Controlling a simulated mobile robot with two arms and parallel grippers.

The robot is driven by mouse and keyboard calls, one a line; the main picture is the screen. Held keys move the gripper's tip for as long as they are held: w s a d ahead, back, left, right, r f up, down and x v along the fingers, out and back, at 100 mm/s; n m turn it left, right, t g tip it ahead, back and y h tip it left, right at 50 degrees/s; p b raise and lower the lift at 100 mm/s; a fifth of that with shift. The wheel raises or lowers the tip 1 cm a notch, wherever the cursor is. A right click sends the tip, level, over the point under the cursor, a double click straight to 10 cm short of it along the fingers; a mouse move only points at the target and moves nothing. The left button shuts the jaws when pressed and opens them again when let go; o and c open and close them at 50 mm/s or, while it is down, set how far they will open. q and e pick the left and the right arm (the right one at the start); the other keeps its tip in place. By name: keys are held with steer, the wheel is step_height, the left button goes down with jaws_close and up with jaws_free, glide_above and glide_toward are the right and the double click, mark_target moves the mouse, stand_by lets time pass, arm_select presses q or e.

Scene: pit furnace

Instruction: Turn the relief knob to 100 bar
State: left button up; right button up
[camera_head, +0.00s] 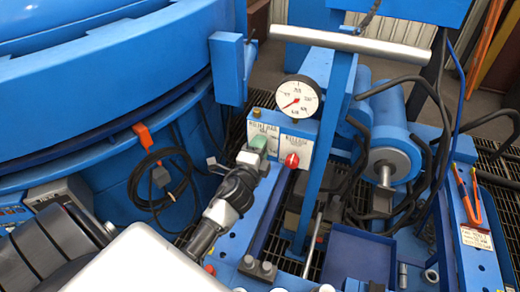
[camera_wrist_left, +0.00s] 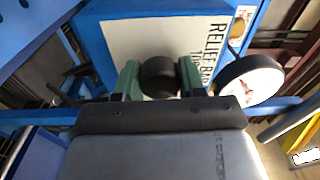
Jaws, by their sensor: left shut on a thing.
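The relief knob (camera_wrist_left: 158,75) is a round black knob on a white panel lettered "RELIEF BAR" (camera_wrist_left: 200,35) in the left wrist view. My left gripper (camera_wrist_left: 160,80) is shut on it, with one green finger on each side. In the head view my left gripper (camera_head: 257,146) reaches the blue block's left panel (camera_head: 265,128), and its fingers hide the knob. The knob's pointer and setting cannot be read. A round white pressure gauge (camera_head: 299,97) sits above the panels, its red needle pointing to the lower left.
A red knob (camera_head: 292,160) is on the neighbouring panel, close to the right of my gripper. A blue upright post (camera_head: 328,150) with a grey crossbar (camera_head: 365,43) stands farther right. Black hoses (camera_head: 435,125) and blue cylinders lie beyond it. A big blue furnace wall (camera_head: 100,90) is left.

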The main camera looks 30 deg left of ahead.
arm_select(q)
steer(key=n, duration=0.4)
steer(key=shift+r+n+y+p, duration=0.1)
steer(key=shift+n+y+p, duration=0.2)
steer(key=shift+n+p, duration=1.25)
steer(key=shift+n+b, duration=0.65)
steer(key=shift+n, duration=0.2)
steer(key=o, duration=0.9)
steer(key=shift+a, duration=0.1)
steer(key=v, duration=1.1)
steer(key=shift+r, duration=0.1)
